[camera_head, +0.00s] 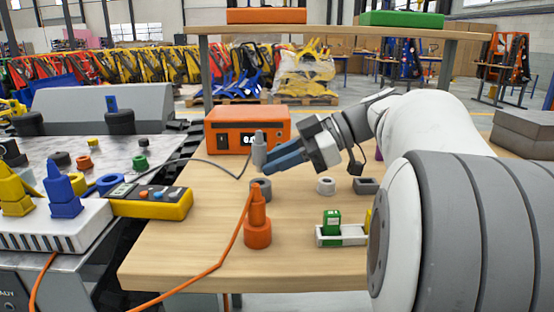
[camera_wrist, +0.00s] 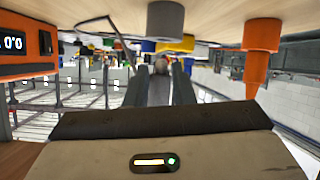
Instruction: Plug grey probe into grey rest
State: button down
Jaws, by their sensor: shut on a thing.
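The grey probe (camera_head: 259,148) is held upright in my gripper (camera_head: 273,162), which is shut on it. A thin grey cable runs from the probe to the left. The grey rest (camera_head: 262,188), a short round socket, stands on the wooden table below the probe, with a visible gap between them. In the wrist view, which is upside down, the probe (camera_wrist: 160,66) shows between the fingers (camera_wrist: 160,82), mostly end-on. The grey rest (camera_wrist: 166,20) appears there near the top edge.
An orange probe (camera_head: 258,210) stands in its orange rest (camera_head: 257,236) in front. An orange meter box (camera_head: 247,120) is behind. A yellow multimeter (camera_head: 150,201) lies left.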

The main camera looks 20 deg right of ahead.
jog(key=shift+f+b, duration=0.35)
jog(key=shift+f, duration=0.7)
jog(key=c, duration=1.1)
grip_release()
jog(key=shift+f, duration=0.1)
jog(key=shift+c, duration=0.2)
jog(key=p+v, duration=0.3)
jog(key=v, duration=0.5)
jog(key=shift+a, duration=0.15)
jog(key=shift+a+r+p, duration=0.25)
jog(key=shift+r+p, duration=0.2)
jog(key=shift+p, duration=0.3)
jog(key=s+a+r+m+h+p, duration=0.4)
jog(key=m+p, duration=0.4)
jog(key=p, duration=1)
jog(key=s+a+r+m+g+h+p, duration=0.1)
jog(key=s+a+r+m+h+p, duration=0.4)
jog(key=p, duration=1.3)
notch_tip(320, 180, up, 3)
jog(key=s+m+h, duration=0.2)
jog(key=m+h, duration=0.1)
jog(key=shift+a+r+m, duration=0.15)
jog(key=shift+r+m, duration=0.1)
jog(key=shift+m, duration=0.05)
